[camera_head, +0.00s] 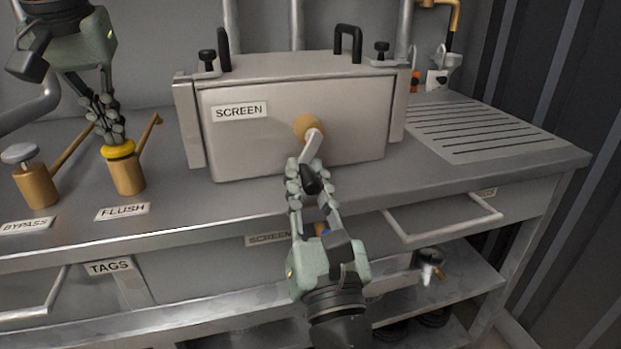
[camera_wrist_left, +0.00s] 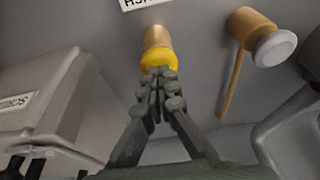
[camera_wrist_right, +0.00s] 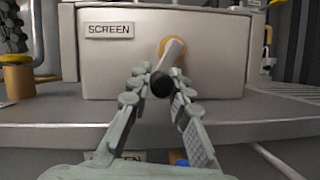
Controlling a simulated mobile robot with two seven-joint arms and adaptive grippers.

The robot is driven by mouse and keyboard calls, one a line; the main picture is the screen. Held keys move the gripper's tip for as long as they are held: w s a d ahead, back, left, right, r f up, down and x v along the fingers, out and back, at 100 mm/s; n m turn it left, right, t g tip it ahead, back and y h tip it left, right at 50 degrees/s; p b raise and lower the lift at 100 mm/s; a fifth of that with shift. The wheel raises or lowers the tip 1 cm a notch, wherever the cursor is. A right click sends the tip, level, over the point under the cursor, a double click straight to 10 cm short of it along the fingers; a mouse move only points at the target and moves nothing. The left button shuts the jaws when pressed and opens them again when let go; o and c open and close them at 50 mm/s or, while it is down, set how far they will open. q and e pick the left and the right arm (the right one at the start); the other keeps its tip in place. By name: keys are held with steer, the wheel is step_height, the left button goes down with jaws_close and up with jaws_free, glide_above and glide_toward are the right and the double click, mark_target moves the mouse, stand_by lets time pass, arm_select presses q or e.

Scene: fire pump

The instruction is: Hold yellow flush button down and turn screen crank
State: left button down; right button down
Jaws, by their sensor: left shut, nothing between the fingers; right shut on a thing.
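The yellow flush button (camera_head: 118,150) tops a brass post behind the FLUSH label (camera_head: 123,211). My left gripper (camera_head: 112,138) points down with shut, empty fingers, its tips at the button's top; the left wrist view shows them against the yellow button (camera_wrist_left: 158,60). The screen crank (camera_head: 310,146) sticks out from the front of the grey SCREEN box (camera_head: 240,150), with a brass hub, a pale arm and a black knob.
A BYPASS post (camera_head: 38,188) with a grey button stands left of the flush post. Drawer handles (camera_head: 445,222) stick out below the bench front. A slotted drain area (camera_head: 470,128) lies clear to the right of the box.

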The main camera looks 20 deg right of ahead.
steer(key=shift+a+r+m+g+h, duration=0.25)
steer(key=shift+m+h, duration=0.3)
steer(key=shift+m, duration=0.55)
steer(key=shift+a+r+m+g+h, duration=0.25)
steer(key=shift+m+h, duration=0.35)
steer(key=shift+m, duration=0.5)
steer(key=shift+a+r+m+g+h, duration=0.15)
steer(key=shift+a+m+h, duration=0.3)
steer(key=shift+m, duration=0.65)
steer(key=shift+d+r, duration=0.1)
steer(key=c, duration=1.4)
jaws_free()
steer(key=shift+s+f, duration=0.2)
steer(key=shift+s, duration=0.05)
steer(key=v, duration=0.7)
steer(key=shift+r, duration=0.1)
